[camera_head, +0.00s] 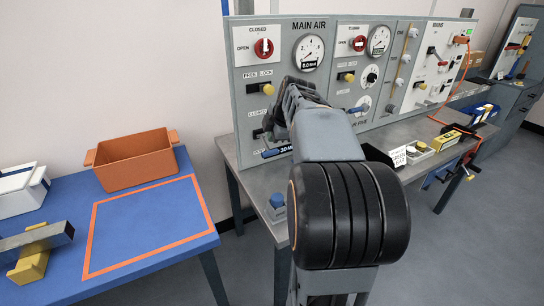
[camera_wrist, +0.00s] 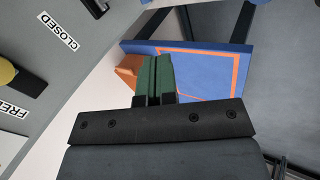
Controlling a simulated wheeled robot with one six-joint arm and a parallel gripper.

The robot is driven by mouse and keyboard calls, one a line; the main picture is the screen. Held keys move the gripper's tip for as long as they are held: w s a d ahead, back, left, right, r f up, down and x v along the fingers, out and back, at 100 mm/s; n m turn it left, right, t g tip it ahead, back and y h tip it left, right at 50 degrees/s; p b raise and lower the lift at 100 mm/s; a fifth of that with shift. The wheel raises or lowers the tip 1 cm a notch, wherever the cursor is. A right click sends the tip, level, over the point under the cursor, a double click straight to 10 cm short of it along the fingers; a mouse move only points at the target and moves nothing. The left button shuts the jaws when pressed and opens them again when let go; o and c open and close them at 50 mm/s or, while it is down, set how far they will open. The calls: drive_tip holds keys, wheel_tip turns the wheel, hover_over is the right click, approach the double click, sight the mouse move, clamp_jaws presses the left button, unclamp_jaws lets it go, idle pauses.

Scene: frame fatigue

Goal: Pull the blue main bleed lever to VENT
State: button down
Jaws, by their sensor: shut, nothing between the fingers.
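A blue lever handle (camera_head: 275,152) shows low on the MAIN AIR panel (camera_head: 247,84), just below my gripper, and points sideways. Part of its mount is hidden by my arm, and I cannot read its VENT mark. My gripper (camera_head: 272,126) is in front of the lower panel, near the CLOSED label, partly hidden behind my own wrist. In the wrist view my gripper (camera_wrist: 153,78) shows its green fingers together with nothing between them. The lever is not visible in the wrist view. I cannot tell whether the fingers touch anything.
A yellow knob (camera_head: 268,89) under the FREE/LOCK label and a round gauge (camera_head: 309,52) sit close by on the panel. A grey bench (camera_head: 236,151) runs below. At left, a blue table (camera_head: 130,222) holds an orange bin (camera_head: 133,161).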

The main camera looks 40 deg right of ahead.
drive_tip(key=d+n, duration=0.2)
drive_tip(key=d, duration=0.1)
approach(271, 154)
drive_tip(key=x, duration=0.7)
drive_tip(key=shift+w, duration=0.3)
drive_tip(key=f+t+b, duration=0.1)
drive_tip(key=b, duration=0.3)
drive_tip(key=shift+f, duration=0.3)
drive_tip(key=t+b, duration=0.1)
drive_tip(key=b, duration=0.3)
drive_tip(key=f+b, duration=0.1)
drive_tip(key=b, duration=0.3)
drive_tip(key=shift+w+t+h+b, duration=0.15)
drive_tip(key=shift+t+h+b, duration=0.15)
drive_tip(key=shift+t+b, duration=0.1)
drive_tip(key=shift+r, duration=0.4)
